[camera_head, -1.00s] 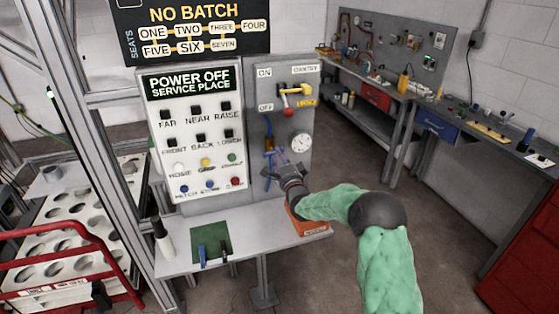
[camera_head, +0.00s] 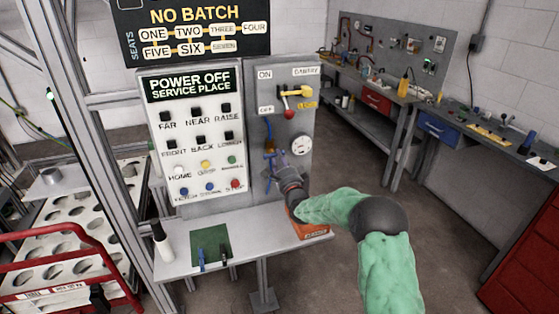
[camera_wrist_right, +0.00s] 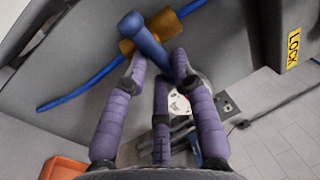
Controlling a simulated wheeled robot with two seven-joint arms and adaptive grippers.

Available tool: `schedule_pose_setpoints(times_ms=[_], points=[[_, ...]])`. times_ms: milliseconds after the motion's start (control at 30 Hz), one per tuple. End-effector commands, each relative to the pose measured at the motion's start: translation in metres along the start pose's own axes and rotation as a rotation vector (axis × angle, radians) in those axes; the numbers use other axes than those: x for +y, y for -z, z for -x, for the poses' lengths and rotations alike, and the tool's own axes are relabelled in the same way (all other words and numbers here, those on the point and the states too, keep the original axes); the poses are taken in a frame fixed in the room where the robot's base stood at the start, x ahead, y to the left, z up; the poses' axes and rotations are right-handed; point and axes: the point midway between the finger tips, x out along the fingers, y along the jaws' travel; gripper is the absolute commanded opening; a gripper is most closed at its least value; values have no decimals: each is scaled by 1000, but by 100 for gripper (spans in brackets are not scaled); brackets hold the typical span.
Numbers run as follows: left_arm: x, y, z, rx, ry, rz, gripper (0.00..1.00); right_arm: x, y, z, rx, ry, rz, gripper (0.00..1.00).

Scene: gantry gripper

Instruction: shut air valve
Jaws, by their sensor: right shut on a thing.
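The air valve has a brass body (camera_wrist_right: 165,25) on a blue hose, with a blue lever handle (camera_wrist_right: 150,47) that lies across the line of the hose in the right wrist view. In the head view the blue handle (camera_head: 269,155) is on the grey panel, partly covered by my gripper. My right gripper (camera_head: 276,158) is at the valve. In the wrist view its purple fingers (camera_wrist_right: 160,65) are closed around the lower end of the handle. My left gripper is not in view.
The white button panel (camera_head: 195,135) stands to the left. Below is a shelf (camera_head: 270,240) with an orange box (camera_head: 312,231). A workbench (camera_head: 400,98) stands behind on the right.

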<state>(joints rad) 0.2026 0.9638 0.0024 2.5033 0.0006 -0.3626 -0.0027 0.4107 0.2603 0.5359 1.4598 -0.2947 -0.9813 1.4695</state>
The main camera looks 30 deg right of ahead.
Motion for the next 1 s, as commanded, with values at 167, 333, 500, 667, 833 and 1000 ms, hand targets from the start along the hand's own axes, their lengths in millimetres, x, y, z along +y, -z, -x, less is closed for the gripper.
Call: schedule_pose_setpoints(times_ms=[167, 333, 500, 667, 833, 1000], points=[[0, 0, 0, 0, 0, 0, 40, 10, -4, 3, -8, -19, -2, 35], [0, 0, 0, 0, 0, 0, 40, 6, -3, 2, -5, -12, -1, 48], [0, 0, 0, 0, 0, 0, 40, 4, -2, 1, -3, -7, 0, 48], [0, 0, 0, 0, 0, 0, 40, 3, -1, 8, -2, -6, 0, 48], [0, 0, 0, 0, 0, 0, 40, 2, -1, 33, -2, -6, 0, 48], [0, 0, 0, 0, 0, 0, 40, 3, -1, 68, -2, -8, 0, 48]])
